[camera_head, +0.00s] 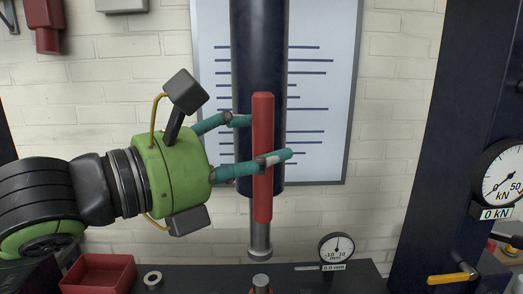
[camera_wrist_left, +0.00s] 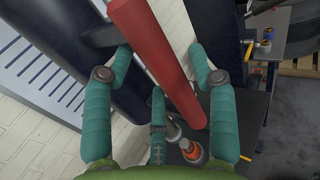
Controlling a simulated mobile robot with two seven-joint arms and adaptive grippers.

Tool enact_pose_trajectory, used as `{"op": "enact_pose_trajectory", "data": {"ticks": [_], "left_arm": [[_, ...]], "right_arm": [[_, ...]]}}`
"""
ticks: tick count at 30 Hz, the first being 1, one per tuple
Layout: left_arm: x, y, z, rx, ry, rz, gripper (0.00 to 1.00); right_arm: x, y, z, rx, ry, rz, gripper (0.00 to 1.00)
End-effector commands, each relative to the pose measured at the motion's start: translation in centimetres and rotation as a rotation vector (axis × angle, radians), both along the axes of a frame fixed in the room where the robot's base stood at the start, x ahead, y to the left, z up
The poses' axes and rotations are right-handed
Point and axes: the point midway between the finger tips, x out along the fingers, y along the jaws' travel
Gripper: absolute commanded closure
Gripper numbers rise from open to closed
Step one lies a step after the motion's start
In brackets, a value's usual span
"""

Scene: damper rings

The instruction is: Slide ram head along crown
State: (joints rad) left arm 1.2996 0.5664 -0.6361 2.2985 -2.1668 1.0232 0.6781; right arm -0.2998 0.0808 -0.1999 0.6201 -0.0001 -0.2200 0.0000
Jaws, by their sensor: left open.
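The ram head shows as a thick dark blue column (camera_head: 258,50) hanging upright in front of a wall chart. A red upright bar (camera_head: 263,205) stands on its front side; it also shows in the wrist view (camera_wrist_left: 150,40). My left gripper (camera_head: 265,138) has its teal fingers spread on either side of the red bar, open. In the wrist view the bar passes between the fingers of my left gripper (camera_wrist_left: 168,75); contact cannot be told. A silver rod end (camera_head: 260,238) hangs below the column, above a lower post (camera_head: 260,281). The crown is not clearly in view.
A red tray (camera_head: 97,272) and a pale ring (camera_head: 153,278) lie on the dark bench at left. A small dial (camera_head: 337,247) reading 0.0 mm stands right of the post. At right are a dark upright (camera_head: 432,140), a 0 kN gauge (camera_head: 500,175) and a yellow lever (camera_head: 452,278).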

Motion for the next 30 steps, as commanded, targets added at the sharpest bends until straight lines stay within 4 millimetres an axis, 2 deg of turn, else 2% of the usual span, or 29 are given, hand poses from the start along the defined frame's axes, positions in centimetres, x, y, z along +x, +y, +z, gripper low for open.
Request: {"op": "enact_pose_trajectory", "data": {"ticks": [16, 30], "left_arm": [[-0.6, 0.8, 0.1, -0.004, -0.007, -0.002, 0.39], [-3.1, 4.6, -0.1, -0.001, -0.006, 0.001, 0.39]], "right_arm": [[0.0, 0.0, -0.6, 0.001, 0.0, -0.001, 0.6], [0.0, 0.1, -3.1, 0.002, 0.0, -0.001, 0.6]]}}
